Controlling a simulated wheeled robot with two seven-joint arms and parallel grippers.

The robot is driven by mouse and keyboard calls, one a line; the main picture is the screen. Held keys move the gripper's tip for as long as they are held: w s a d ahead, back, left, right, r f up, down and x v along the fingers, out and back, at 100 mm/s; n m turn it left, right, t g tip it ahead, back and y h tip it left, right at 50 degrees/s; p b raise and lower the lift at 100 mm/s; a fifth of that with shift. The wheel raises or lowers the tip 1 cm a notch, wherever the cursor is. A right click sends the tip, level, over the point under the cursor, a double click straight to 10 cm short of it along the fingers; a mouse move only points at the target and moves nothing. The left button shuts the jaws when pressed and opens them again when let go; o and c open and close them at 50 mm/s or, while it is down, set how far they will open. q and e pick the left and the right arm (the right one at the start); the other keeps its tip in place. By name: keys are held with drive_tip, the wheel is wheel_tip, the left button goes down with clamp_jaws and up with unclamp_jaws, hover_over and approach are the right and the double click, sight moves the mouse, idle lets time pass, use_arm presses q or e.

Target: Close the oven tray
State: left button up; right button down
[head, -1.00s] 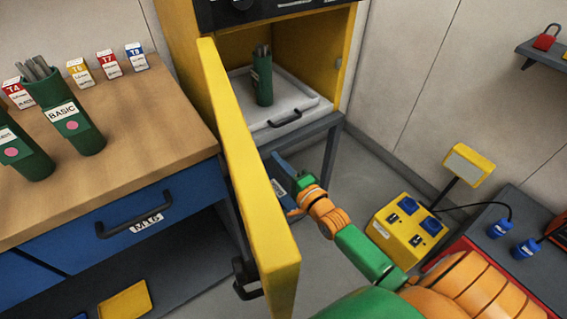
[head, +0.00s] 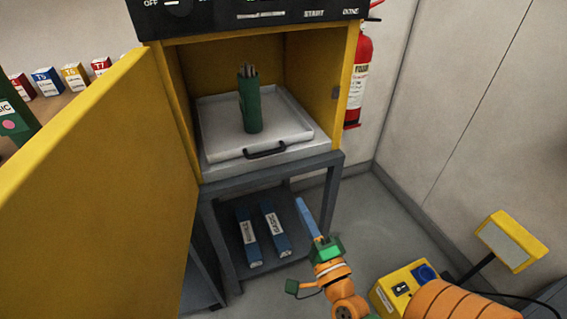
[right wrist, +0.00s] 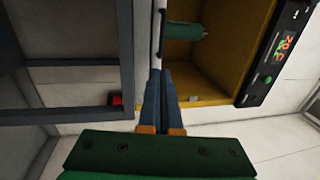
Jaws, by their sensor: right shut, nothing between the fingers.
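The oven tray (head: 222,112) is light grey with a black handle (head: 266,150) on its front. It lies at the oven's open mouth; I cannot tell exactly how far out it sits. A green container of rods (head: 249,104) stands upright on it. My right gripper (head: 301,203) is shut and empty, its blue fingers below and right of the handle in the head view. In the right wrist view the shut fingertips (right wrist: 160,76) point toward the tray's handle (right wrist: 161,36), with no clear contact. My left gripper is not in view.
The yellow oven door (head: 95,180) stands open at the left. Blue boxes (head: 260,232) lie on the shelf of the grey stand (head: 225,179) under the oven. A fire extinguisher (head: 360,75) hangs behind right. A yellow socket box (head: 402,289) is at lower right.

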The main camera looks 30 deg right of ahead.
drive_tip(key=x, duration=0.9)
drive_tip(key=p+x, duration=0.1)
drive_tip(key=x, duration=0.4)
drive_tip(key=shift+a+r, duration=0.2)
drive_tip(key=shift+a, duration=0.15)
